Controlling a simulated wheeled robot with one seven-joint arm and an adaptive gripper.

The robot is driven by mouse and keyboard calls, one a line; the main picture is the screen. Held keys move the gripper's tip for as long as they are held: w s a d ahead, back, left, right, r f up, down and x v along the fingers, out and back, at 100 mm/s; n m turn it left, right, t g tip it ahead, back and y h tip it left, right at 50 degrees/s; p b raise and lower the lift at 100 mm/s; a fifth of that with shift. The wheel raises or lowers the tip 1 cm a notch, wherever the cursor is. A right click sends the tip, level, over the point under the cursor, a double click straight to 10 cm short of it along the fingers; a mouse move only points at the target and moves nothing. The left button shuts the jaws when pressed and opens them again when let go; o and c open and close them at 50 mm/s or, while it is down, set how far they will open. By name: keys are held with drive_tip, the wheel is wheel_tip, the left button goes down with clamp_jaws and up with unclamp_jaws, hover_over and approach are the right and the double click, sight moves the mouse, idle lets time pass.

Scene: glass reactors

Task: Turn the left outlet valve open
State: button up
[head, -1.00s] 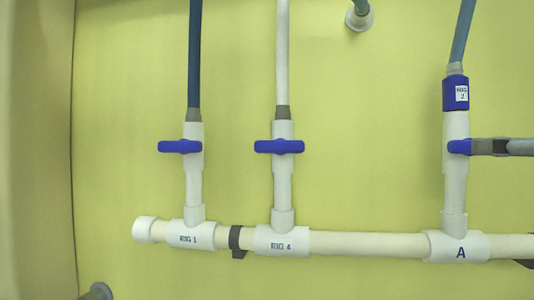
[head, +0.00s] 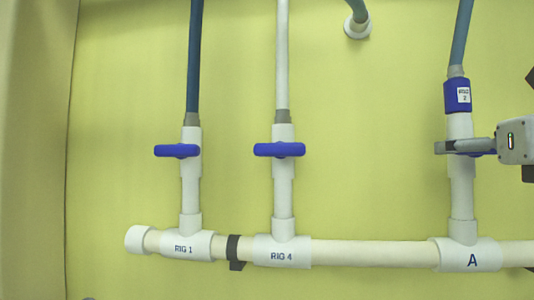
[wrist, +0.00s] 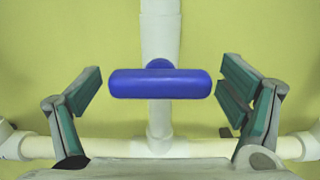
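Three upright white branches with blue valve handles show in the head view: the left handle (head: 177,151) above "RIG 1", the middle handle (head: 279,150) above "RIG 4", and the right handle (head: 483,153) above "A". All three handles lie crosswise to their pipes. My gripper (head: 441,147) is at the right valve, its finger partly covering that handle. In the wrist view, a blue handle (wrist: 160,84) lies level between the spread green-padded fingers of my gripper (wrist: 160,75). A gap shows between each finger and the handle's ends.
A white manifold pipe (head: 370,252) runs level below the branches, with a dark clamp (head: 235,252) near the left. Hoses rise from each branch; the right one has a blue "RIG 2" collar (head: 457,97). The wall is yellow-green. A round fitting (head: 357,27) sits at the top.

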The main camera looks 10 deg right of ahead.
drive_tip(key=c, duration=1.1)
drive_tip(key=shift+n, duration=0.4)
drive_tip(key=n+b, duration=0.1)
drive_tip(key=n, duration=0.2)
drive_tip(key=shift+f, duration=0.1)
drive_tip(key=n+b, duration=0.2)
drive_tip(key=n, duration=0.2)
drive_tip(key=shift+n, duration=0.3)
drive_tip(key=n+b, duration=0.2)
drive_tip(key=n, duration=0.2)
drive_tip(key=shift+f, duration=0.1)
drive_tip(key=shift+n+b, duration=1.1)
drive_tip(key=shift+n, duration=1.1)
